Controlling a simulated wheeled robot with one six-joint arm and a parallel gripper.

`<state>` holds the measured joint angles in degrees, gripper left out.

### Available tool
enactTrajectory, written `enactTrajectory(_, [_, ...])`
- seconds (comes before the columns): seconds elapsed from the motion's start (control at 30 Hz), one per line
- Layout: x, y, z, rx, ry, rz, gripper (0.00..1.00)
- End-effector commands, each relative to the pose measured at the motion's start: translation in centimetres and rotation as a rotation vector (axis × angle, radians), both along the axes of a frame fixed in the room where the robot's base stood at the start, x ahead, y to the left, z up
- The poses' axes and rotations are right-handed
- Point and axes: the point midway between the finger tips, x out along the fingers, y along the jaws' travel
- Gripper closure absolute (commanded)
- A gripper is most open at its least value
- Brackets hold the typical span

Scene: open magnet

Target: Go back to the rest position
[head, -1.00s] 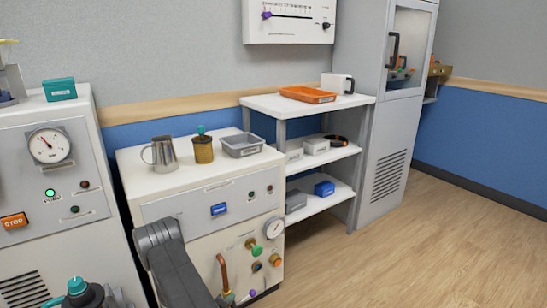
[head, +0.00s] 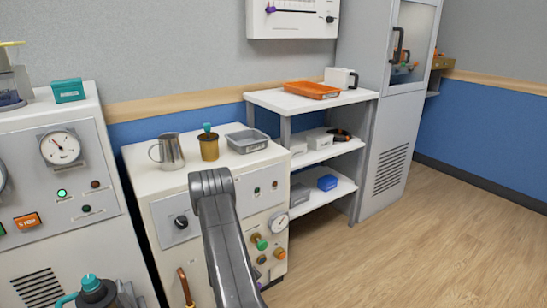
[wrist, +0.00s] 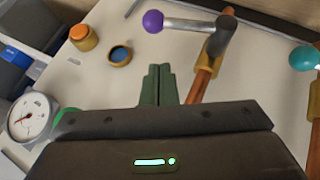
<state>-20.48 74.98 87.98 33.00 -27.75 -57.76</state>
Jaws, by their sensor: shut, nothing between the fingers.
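My gripper (wrist: 158,86) shows in the wrist view with its two green-grey fingers together and nothing between them. It faces the front panel of a white machine (wrist: 135,25). A copper pipe with a purple-knobbed lever (wrist: 185,24) is just right of the fingertips, and a teal-knobbed lever (wrist: 304,58) is farther right. A round gauge (wrist: 32,118) is at the left. In the head view my grey arm (head: 225,235) rises in front of the white machine (head: 165,195); the gripper itself is out of that view.
A metal jug (head: 167,151), a brown pot (head: 208,146) and a grey tray (head: 247,140) stand on the machine. A shelf unit (head: 285,98) with an orange tray (head: 312,90) is behind it. The wooden floor (head: 420,240) at right is clear.

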Motion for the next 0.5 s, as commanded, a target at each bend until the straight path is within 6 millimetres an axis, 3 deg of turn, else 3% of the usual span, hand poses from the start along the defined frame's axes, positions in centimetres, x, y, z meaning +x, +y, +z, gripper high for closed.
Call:
enactTrajectory(0.03, [-0.2, -0.5, 1.9, 0.008, 0.008, -0.003, 1.00])
enactTrajectory(0.5, [-5.6, -1.7, 9.4, 0.005, 0.003, 0.000, 1.00])
